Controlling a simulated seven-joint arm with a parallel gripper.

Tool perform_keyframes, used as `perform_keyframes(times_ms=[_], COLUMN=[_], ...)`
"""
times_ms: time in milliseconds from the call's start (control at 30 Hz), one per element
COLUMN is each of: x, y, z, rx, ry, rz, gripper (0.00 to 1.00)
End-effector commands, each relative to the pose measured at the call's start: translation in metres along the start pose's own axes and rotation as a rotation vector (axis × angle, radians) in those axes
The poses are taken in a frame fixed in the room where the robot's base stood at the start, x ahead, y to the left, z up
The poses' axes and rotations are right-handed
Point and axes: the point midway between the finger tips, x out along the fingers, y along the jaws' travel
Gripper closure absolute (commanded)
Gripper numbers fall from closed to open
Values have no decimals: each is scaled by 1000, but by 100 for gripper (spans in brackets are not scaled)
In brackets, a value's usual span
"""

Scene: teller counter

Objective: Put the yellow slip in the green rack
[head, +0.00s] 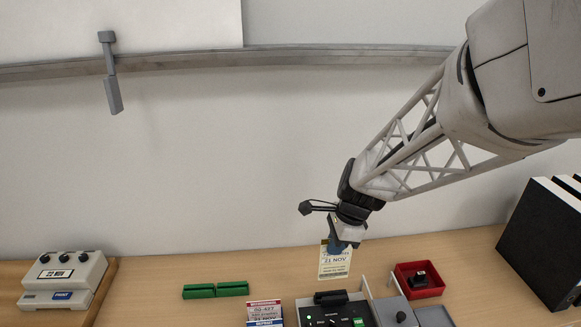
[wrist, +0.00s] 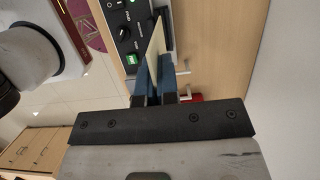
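The yellow slip (head: 335,266) is pale yellow with printed text, including "21 NOV". It hangs upright from my gripper (head: 339,246), above the back of the counter. In the wrist view, the slip (wrist: 155,42) shows edge-on between the two blue fingers of my gripper (wrist: 155,62), which are closed on it. The green rack (head: 216,290) is a low, long green holder with a slot, lying on the counter to the left of the slip. The rack looks empty, and my gripper is well apart from it. The rack is not clearly visible in the wrist view.
A black control box (head: 335,309) stands in front of the slip. A red and white slip (head: 264,313) stands left of it. A red tray (head: 420,280) and black binders (head: 541,243) are to the right. A beige device (head: 64,280) stands far left. Counter around the rack is clear.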

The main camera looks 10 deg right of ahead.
Motion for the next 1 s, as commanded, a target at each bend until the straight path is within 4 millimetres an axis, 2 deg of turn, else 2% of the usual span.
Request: perform_keyframes(times_ms=[167,367,1000], x=[5,16,65], y=[-8,-22,-66], z=[12,35,146], rx=[-2,-4,-4], ry=[1,3,5], rz=[2,3,1], gripper=[100,100,100])
